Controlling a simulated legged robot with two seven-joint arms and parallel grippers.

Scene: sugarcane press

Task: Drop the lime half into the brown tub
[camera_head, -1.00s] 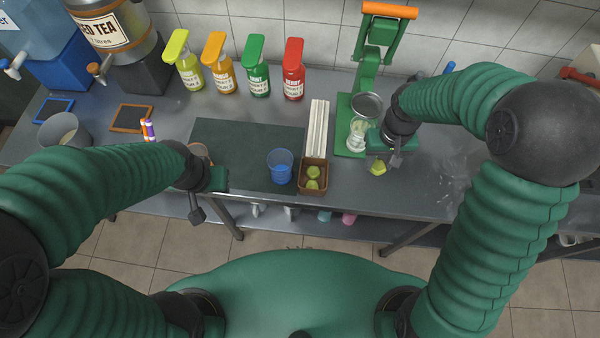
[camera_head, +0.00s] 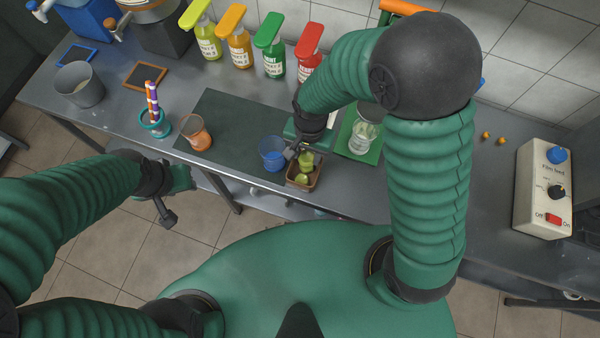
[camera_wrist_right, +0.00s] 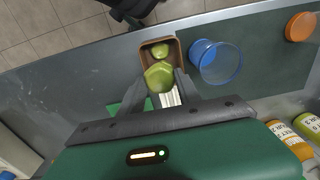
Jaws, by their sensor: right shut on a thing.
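My right gripper (camera_head: 298,152) is shut on a green lime half (camera_head: 307,160), which it holds over the brown tub (camera_head: 319,177). In the right wrist view the held lime half (camera_wrist_right: 159,77) sits between the two fingers, over the near part of the tub (camera_wrist_right: 146,60). Another lime half (camera_wrist_right: 160,50) lies inside the tub; in the head view it (camera_head: 302,178) shows below the held one. Whether the held half touches anything in the tub is unclear. My left gripper (camera_head: 166,212) hangs in front of the counter's edge, away from the tub; its jaws are not clear.
A blue cup (camera_head: 272,153) stands just left of the tub, close to my right gripper. Bottles line the back.

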